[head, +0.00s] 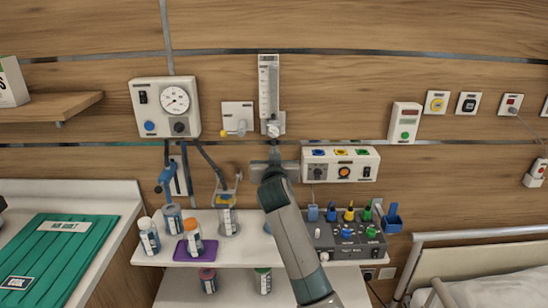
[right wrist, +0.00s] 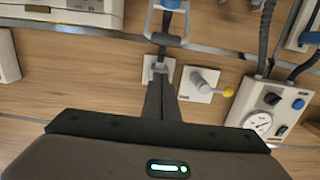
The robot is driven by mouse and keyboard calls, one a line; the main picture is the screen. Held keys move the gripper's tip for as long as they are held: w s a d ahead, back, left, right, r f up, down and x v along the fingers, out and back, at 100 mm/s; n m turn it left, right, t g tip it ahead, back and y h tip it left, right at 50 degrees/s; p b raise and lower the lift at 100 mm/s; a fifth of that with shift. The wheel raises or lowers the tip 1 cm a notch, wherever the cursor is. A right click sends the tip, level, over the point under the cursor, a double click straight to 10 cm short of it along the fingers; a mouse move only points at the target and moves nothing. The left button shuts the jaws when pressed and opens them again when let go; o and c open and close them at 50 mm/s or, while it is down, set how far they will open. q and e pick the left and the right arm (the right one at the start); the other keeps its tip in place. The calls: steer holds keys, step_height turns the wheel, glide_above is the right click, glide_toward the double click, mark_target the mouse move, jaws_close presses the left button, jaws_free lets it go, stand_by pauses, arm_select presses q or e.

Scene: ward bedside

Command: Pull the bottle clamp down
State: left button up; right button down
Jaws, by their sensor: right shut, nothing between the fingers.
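My right gripper (head: 274,154) is shut and empty, just below the flowmeter (head: 268,88) on the wall. In the right wrist view its dark fingers (right wrist: 160,90) are together and point toward a small white wall fitting (right wrist: 158,68). A grey loop-shaped frame with a blue part (right wrist: 168,38) shows at the top of that view and may be a clamp; the fingers look apart from it. My left gripper is not in view.
A gauge box (head: 166,108) and a plate with a yellow-knobbed lever (head: 237,113) are left of the gripper. A control box (head: 340,164) is close on the right. Bottles and a grey console (head: 345,240) stand on the white shelf (head: 185,256) below.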

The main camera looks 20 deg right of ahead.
steer(key=p+x, duration=0.1)
steer(key=x, duration=0.3)
steer(key=shift+w+d+r+p, duration=0.1)
steer(key=shift+w+p, duration=0.25)
steer(key=f, duration=0.1)
steer(key=s+f+p, duration=0.1)
steer(key=f+p, duration=0.1)
steer(key=f, duration=0.1)
steer(key=shift+s+a, duration=0.3)
